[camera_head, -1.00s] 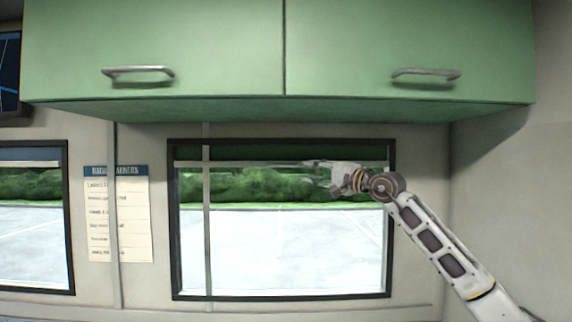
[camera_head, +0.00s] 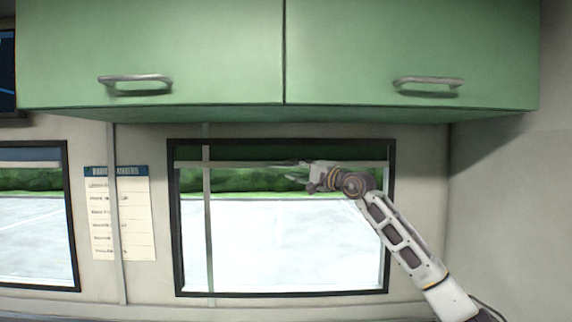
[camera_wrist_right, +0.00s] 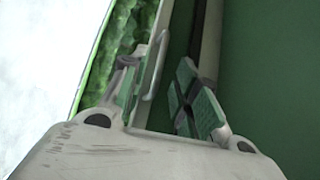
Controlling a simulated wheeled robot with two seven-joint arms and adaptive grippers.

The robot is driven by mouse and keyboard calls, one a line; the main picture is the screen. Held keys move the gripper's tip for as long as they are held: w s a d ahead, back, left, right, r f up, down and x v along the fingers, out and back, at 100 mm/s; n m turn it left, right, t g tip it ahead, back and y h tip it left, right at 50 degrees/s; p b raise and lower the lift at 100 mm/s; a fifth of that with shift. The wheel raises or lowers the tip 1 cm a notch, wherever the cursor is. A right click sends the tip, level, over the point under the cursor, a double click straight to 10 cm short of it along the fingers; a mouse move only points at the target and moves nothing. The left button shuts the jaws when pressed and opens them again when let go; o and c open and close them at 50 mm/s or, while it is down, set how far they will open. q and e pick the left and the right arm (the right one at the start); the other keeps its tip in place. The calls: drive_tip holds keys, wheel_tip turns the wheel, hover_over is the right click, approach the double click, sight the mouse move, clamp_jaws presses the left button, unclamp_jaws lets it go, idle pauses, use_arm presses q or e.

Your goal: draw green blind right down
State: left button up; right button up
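The green blind (camera_head: 250,152) is a short dark green band across the top of the middle window, with a pale bar (camera_head: 235,164) along its lower edge. My right gripper (camera_head: 296,170) is at this bar, right of the window's middle, pointing left. My left gripper is not in view.
Green cupboards (camera_head: 200,50) with metal handles overhang the window. A vertical grey strip (camera_head: 207,230) crosses the window's left part. A paper notice (camera_head: 120,215) hangs to the left, beside another window (camera_head: 30,235). The wall at right is bare.

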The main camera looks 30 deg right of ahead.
drive_tip(key=shift+p+x, duration=0.65)
drive_tip(key=shift+x, duration=0.85)
drive_tip(key=shift+w+a+r, duration=0.1)
drive_tip(key=shift+w+a, duration=0.15)
drive_tip(key=shift+w, duration=0.4)
clamp_jaws()
